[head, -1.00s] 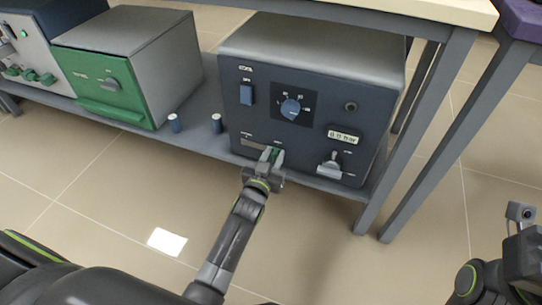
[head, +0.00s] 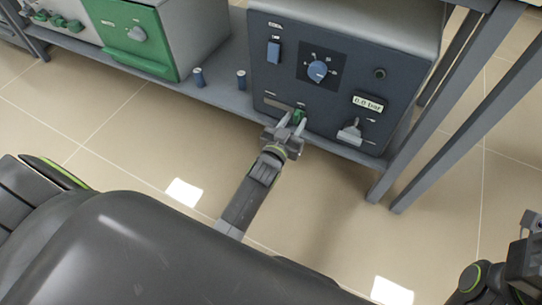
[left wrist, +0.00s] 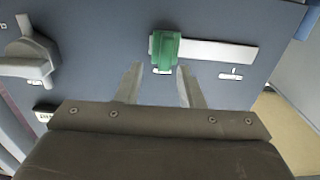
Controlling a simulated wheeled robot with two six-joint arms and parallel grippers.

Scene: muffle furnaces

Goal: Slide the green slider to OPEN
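The green slider (head: 298,115) is on the lower front of the dark blue furnace panel (head: 330,105). It sits at the right end of its pale slot (head: 278,104) in the head view. In the left wrist view the slider (left wrist: 165,50) is at the left end of the slot (left wrist: 222,53). The small labels by the slot are too blurred to read. My left gripper (head: 293,120) is open. Its fingertips (left wrist: 160,68) lie either side of the slider's near end, with visible gaps. Only part of my right arm shows, at the right edge.
The panel also has a blue switch (head: 274,52), a round knob (head: 317,71), a small display (head: 367,103) and a grey lever (head: 350,133). A green-fronted furnace (head: 130,38) and two small blue cylinders (head: 198,77) stand left. Table legs (head: 455,105) are right.

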